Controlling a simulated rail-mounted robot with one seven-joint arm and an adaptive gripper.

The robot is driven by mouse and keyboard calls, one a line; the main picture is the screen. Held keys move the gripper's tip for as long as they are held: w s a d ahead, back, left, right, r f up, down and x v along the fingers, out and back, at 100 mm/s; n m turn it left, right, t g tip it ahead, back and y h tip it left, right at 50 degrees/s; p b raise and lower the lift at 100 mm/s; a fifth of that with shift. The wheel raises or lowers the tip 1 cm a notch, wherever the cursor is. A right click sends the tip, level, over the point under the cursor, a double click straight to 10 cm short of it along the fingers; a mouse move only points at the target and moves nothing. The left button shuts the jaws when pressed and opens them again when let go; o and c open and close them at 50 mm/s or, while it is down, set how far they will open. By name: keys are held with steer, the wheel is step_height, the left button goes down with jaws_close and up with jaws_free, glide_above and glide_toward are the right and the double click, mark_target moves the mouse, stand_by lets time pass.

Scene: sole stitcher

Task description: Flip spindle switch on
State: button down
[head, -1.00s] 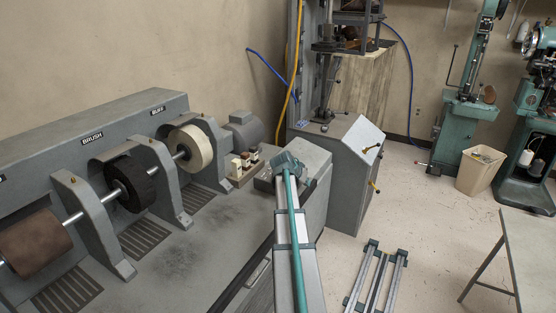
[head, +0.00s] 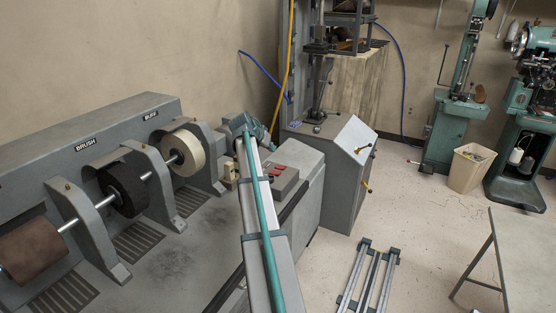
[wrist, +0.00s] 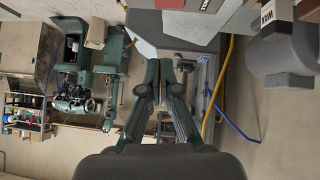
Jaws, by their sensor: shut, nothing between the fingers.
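A grey control box (head: 284,181) with red switches on its top sits at the right end of the grey finishing machine, just right of my arm in the head view. The switch labels are too small to read, so I cannot tell which is the spindle switch or how it is set. My gripper (head: 246,125) is beyond the box, above the machine's far right end, apart from the switches. In the wrist view my gripper (wrist: 161,68) is shut, with its dark green fingers together and empty.
The machine's spindle carries a cream buffing wheel (head: 182,152), a black brush (head: 128,190) and a brown drum (head: 30,250). A small cream block (head: 230,174) is partly hidden by my arm. A grey cabinet (head: 345,165) stands to the right.

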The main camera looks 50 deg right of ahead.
steer(key=p, duration=0.2)
glide_above(285, 166)
steer(key=a, duration=0.3)
steer(key=f, duration=0.6)
steer(key=shift+w+d+f, duration=0.2)
steer(key=shift+w, duration=0.15)
steer(key=shift+s+d+f+p, duration=0.15)
steer(key=shift+f+p, duration=0.35)
steer(key=shift+f, duration=0.75)
steer(key=shift+s+f, duration=0.1)
steer(key=shift+f, duration=0.85)
